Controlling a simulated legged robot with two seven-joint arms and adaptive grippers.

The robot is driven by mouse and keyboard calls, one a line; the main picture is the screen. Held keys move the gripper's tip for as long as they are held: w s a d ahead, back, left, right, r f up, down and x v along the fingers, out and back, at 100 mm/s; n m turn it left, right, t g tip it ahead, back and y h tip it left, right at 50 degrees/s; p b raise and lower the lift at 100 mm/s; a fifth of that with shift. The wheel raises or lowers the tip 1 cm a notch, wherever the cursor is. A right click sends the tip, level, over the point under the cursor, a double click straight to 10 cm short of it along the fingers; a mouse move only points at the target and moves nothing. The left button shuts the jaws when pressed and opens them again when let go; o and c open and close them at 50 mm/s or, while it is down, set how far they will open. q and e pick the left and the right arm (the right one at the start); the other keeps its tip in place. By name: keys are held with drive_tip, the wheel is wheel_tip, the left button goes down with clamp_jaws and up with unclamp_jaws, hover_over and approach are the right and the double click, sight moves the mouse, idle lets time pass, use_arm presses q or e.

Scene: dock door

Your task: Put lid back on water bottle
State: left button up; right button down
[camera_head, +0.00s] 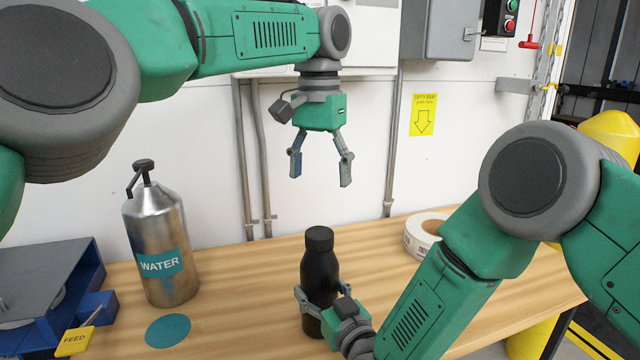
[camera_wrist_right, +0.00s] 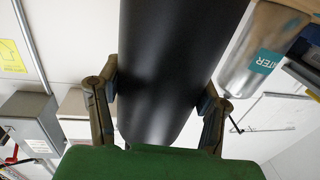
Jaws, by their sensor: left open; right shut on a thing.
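A black bottle (camera_head: 320,272) stands upright on the wooden table in the head view. A dark grey lid (camera_head: 319,239) sits on its top; I cannot tell how tightly. My right gripper (camera_head: 322,301) is shut around the bottle's lower body. In the right wrist view, its two fingers (camera_wrist_right: 160,90) press on both sides of the black bottle (camera_wrist_right: 172,50). My left gripper (camera_head: 321,170) is open and empty, fingers pointing down, above the bottle and clear of the lid.
A metal water canister (camera_head: 162,240) stands left of the bottle, near a teal disc (camera_head: 168,331) on the table (camera_head: 240,290). A blue-based scale (camera_head: 50,290) with a yellow FEED tag (camera_head: 75,341) is far left. A white tape roll (camera_head: 424,232) lies behind my right arm.

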drive_tip(key=shift+c, duration=1.9)
unclamp_jaws()
drive_tip(key=v, duration=1.2)
drive_tip(key=shift+f, duration=0.1)
